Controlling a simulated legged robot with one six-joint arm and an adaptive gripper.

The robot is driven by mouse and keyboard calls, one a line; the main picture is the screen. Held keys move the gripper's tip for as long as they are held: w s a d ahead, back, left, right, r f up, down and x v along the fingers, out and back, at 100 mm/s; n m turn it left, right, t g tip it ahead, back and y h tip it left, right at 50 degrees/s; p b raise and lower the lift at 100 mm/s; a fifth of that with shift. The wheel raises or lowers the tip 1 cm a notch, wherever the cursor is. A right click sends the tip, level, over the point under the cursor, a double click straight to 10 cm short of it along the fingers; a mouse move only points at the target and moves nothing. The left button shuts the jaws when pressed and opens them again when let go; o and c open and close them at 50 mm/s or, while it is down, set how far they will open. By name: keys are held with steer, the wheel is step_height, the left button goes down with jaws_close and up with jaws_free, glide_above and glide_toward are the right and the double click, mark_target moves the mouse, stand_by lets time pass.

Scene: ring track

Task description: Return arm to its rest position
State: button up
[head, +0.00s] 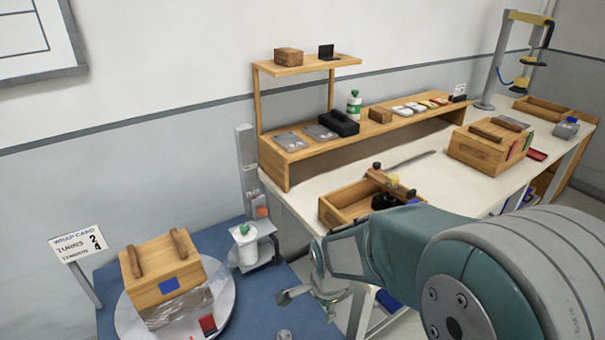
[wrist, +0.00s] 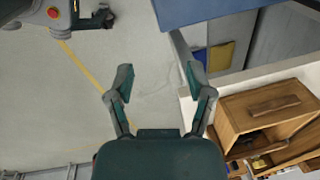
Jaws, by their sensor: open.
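My arm (head: 400,245), teal and grey, reaches in from the lower right in the head view. My gripper (head: 312,296) is at its end, low in front of the gap between the blue table and the white workbench. In the wrist view my gripper (wrist: 160,80) has its two fingers spread wide, with nothing between them but grey floor. It appears apart from the table and the bench. The arm's thick near links hide part of the bench's front and the floor.
A wooden box (head: 160,262) with wrapped film sits on a round turntable (head: 128,320) on the blue table (head: 215,237). A post (head: 247,170) with a white spool (head: 244,240) stands beside it. The white bench (head: 430,185) holds a wooden tray (head: 345,207) and a handled box (head: 488,150).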

steer(key=s+d+r+n+t, duration=0.2)
steer(key=s+d+r+n, duration=0.3)
steer(key=r, duration=0.4)
steer(key=s+d+r+n+t, duration=0.2)
steer(key=s+d+r+n, duration=0.4)
steer(key=s+r+n, duration=0.2)
steer(key=shift+s+r, duration=0.5)
steer(key=shift+s, duration=0.7)
stand_by(0.8)
